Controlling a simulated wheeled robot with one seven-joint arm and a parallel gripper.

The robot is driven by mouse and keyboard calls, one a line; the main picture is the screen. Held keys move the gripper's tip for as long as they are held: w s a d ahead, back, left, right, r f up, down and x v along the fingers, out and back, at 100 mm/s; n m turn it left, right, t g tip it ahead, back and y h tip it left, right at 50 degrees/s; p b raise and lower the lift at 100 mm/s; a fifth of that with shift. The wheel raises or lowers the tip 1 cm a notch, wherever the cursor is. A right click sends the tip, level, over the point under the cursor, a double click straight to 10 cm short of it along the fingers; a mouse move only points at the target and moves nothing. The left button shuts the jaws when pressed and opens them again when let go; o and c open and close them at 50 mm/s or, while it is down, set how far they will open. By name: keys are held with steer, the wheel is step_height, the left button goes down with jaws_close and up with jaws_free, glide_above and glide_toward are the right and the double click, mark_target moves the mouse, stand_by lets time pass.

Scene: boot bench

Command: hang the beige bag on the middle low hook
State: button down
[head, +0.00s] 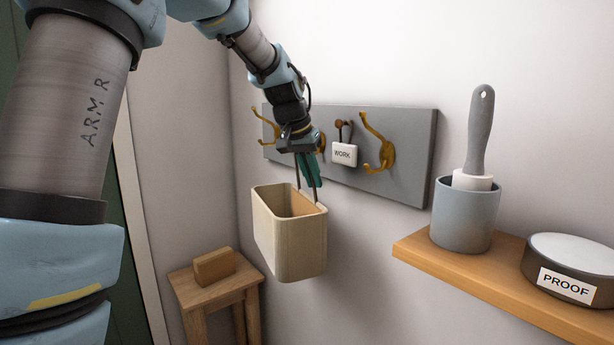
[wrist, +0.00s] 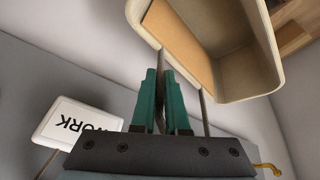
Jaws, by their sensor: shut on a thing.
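The beige bag (head: 298,250) is an open-topped, box-like bag with dark strap handles. It hangs upright below my gripper (head: 312,180), in front of the wall and below the grey hook board (head: 405,155). My gripper's green fingers are shut on the bag's handle; in the wrist view my gripper (wrist: 164,95) has a dark strap at the fingers and the bag (wrist: 262,85) beyond. The middle brass hook (head: 322,143) is mostly hidden behind my gripper. A left brass hook (head: 264,126) and a right brass hook (head: 378,145) look empty.
A white WORK tag (head: 344,155) hangs by a dark cord from a brown peg, just right of my gripper. A shelf (head: 480,280) at right holds a blue-grey pot (head: 464,215) with a grey-handled tool and a PROOF tin (head: 575,265). A wooden stool (head: 215,290) with a tan block stands below left.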

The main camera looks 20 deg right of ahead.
steer(key=shift+w+d, duration=0.1)
steer(key=shift+d, duration=0.2)
steer(key=shift+w+d+f+b, duration=0.2)
steer(key=shift+d+f+b, duration=0.1)
steer(key=shift+d+f, duration=0.5)
steer(key=shift+a+f, duration=0.15)
steer(key=c, duration=0.8)
jaws_free()
steer(key=shift+c, duration=0.2)
